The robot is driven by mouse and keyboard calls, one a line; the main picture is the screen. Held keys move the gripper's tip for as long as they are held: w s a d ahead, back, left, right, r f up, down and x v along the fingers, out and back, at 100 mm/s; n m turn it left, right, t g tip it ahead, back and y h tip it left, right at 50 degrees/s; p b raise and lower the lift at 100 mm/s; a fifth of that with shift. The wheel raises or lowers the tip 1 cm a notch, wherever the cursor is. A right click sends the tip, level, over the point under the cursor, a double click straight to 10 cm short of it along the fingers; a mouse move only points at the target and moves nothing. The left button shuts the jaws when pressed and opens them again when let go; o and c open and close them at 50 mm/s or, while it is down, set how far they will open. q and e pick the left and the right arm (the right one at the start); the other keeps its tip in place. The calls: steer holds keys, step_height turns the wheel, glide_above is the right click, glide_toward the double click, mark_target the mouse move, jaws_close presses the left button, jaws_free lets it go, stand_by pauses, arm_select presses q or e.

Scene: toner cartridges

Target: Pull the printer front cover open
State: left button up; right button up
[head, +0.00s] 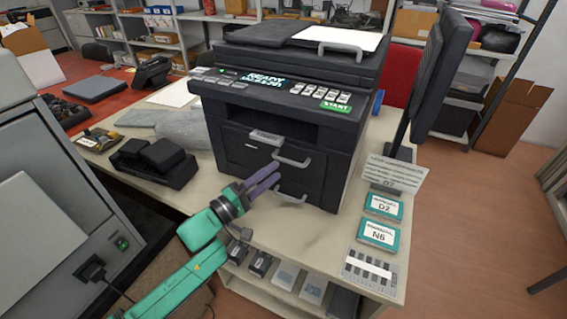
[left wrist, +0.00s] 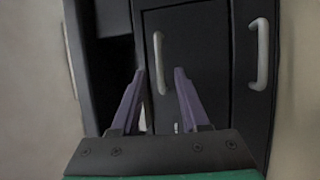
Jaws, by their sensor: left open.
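The black printer (head: 285,95) stands on the light table. Its front cover (head: 243,152) looks shut and carries a grey bar handle (head: 291,160). A second, lower handle (head: 290,198) sits beneath it on the printer's front. My left gripper (head: 274,174) is open and empty, its purple fingers pointing at the front cover just below the upper handle. In the left wrist view the fingers (left wrist: 159,73) stand on either side of a bar handle (left wrist: 159,50), with the other handle (left wrist: 262,55) to the right. I cannot tell how far the fingertips are from the handle.
A black cartridge-like unit (head: 152,162) lies left of the printer. Teal labelled cards (head: 382,207) and a white sign (head: 395,175) are at the right, beside a dark monitor (head: 440,65). Several items sit on the shelf under the tabletop. A grey machine (head: 60,200) stands at the left.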

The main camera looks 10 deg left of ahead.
arm_select(q)
steer(key=x, duration=0.4)
steer(key=shift+w+d+r, duration=0.1)
steer(key=shift+w+d, duration=0.15)
steer(key=shift+d, duration=0.05)
jaws_close()
stand_by(1.1)
